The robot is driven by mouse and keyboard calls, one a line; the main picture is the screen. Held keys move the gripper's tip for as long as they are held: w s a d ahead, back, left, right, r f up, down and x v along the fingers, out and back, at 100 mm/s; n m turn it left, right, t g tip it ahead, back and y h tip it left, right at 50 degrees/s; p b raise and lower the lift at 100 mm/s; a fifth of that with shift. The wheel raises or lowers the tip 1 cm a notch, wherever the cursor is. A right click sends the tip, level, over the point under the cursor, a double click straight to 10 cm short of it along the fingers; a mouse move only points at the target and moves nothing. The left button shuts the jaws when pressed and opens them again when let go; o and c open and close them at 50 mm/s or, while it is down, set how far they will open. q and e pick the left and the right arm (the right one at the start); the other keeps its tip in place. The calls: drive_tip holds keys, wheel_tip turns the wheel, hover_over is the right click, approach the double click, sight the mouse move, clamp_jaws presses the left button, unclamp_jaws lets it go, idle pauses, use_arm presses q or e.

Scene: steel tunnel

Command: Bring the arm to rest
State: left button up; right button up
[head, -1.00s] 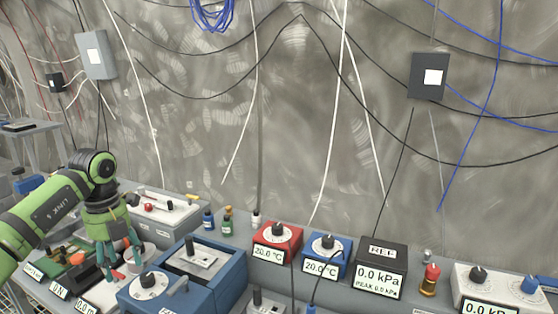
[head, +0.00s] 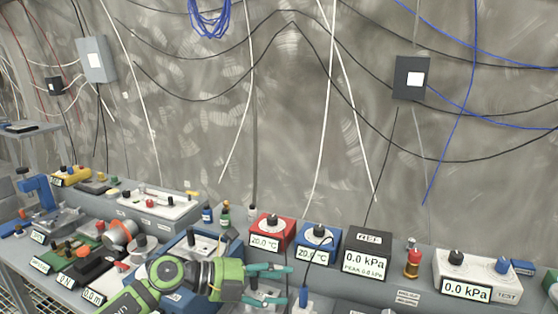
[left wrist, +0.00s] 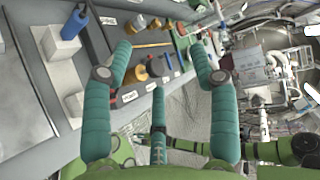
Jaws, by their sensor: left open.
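My left gripper (head: 275,284) is low in the middle of the head view, in front of the bench equipment. Its teal fingers point to the right, spread apart, with nothing between them. In the left wrist view the gripper (left wrist: 162,75) also shows open and empty, its fingers reaching up the picture toward the bench side. My green left arm comes in from the bottom left of the head view and covers part of a blue device (head: 205,242). My right gripper is not seen.
Beside and behind the gripper stand a red 20.0 °C box (head: 271,232), a blue 20.0 °C box (head: 318,243) and a dark REF gauge (head: 366,256). A red-and-brass fitting (head: 412,264) and white TEST unit (head: 476,278) stand farther right. Cables hang along the wall.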

use_arm(q)
drive_tip(key=a+r+n+t+y, duration=0.2)
drive_tip(key=a+r+n+t, duration=0.15)
drive_tip(key=n+t, duration=1.15)
drive_tip(key=s+a+f+n+g+y, duration=0.35)
drive_tip(key=a+f+n+y, duration=0.25)
drive_tip(key=f+n, duration=0.2)
drive_tip(key=s+a+f+n+g+y, duration=0.2)
drive_tip(key=s+a+f+n+y, duration=0.35)
drive_tip(key=a+f+n, duration=0.2)
drive_tip(key=s+a+f+n+g, duration=0.1)
drive_tip(key=s+f+g, duration=0.45)
drive_tip(key=s, duration=0.55)
drive_tip(key=s+a+f+n+g, duration=0.1)
drive_tip(key=s+f+g, duration=0.4)
drive_tip(key=s, duration=0.6)
drive_tip(key=s+f, duration=0.3)
drive_tip(key=f, duration=2.3)
drive_tip(key=s+a+f+g, duration=0.1)
drive_tip(key=s+a+f, duration=0.1)
drive_tip(key=s+f, duration=1)
drive_tip(key=s, duration=0.3)
drive_tip(key=shift+a+g+y, duration=0.2)
drive_tip(key=shift+g+y, duration=0.15)
drive_tip(key=shift+g, duration=0.05)
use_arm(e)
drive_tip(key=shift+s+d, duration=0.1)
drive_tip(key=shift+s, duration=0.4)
